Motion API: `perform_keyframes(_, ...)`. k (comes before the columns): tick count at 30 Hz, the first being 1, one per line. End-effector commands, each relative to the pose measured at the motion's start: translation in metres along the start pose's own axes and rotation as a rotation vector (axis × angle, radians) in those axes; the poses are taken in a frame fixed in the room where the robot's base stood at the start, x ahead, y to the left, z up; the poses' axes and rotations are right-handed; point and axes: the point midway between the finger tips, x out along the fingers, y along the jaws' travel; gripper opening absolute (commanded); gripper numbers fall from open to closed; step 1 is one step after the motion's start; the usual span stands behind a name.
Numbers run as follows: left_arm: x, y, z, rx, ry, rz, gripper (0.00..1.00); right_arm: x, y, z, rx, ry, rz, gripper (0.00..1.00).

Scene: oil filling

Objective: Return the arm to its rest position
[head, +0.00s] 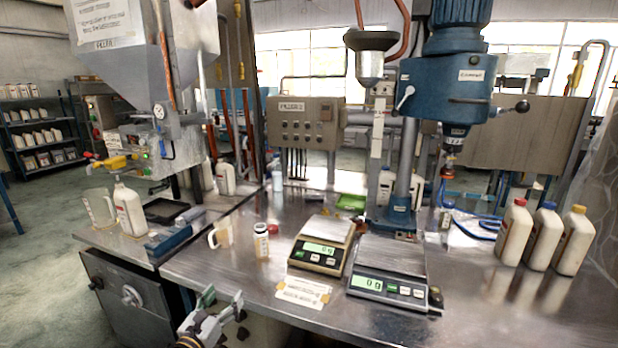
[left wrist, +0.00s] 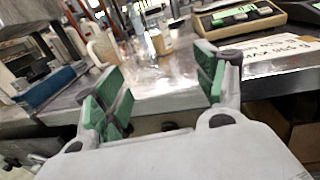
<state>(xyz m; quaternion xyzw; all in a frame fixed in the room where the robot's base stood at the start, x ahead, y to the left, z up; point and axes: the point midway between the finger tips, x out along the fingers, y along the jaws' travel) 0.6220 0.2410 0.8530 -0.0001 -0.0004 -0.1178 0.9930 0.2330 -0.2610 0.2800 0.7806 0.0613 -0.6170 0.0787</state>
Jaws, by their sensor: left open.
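My left gripper (head: 222,305) is low in front of the steel table (head: 225,275), near its front edge in the head view. In the left wrist view the left gripper (left wrist: 160,95) shows its two green-padded fingers wide apart with nothing between them. The fingers point toward the table edge and the things on it. My right gripper is not in the head view.
A beige jug (head: 220,233), a small labelled bottle (head: 261,242) and two scales (head: 323,245) (head: 388,268) stand on the table. A paper label (head: 303,292) lies near the front edge. Several capped bottles (head: 514,232) stand at right. A drawer cabinet (head: 130,305) is at left.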

Motion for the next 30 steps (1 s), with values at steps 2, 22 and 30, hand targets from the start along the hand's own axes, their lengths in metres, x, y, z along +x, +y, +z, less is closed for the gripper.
perform_keyframes(2, 0.0, 0.0, 0.0, 0.0, 0.0, 0.0, 0.71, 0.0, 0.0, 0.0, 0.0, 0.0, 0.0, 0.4)
perform_keyframes(22, -0.002, 0.003, -0.045, 0.194, 0.105, 0.006, 0.71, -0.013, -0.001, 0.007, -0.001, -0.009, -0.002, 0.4)
perform_keyframes(30, -0.011, 0.003, -0.094, 0.408, 0.22, -0.015, 0.71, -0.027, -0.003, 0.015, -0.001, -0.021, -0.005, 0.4)
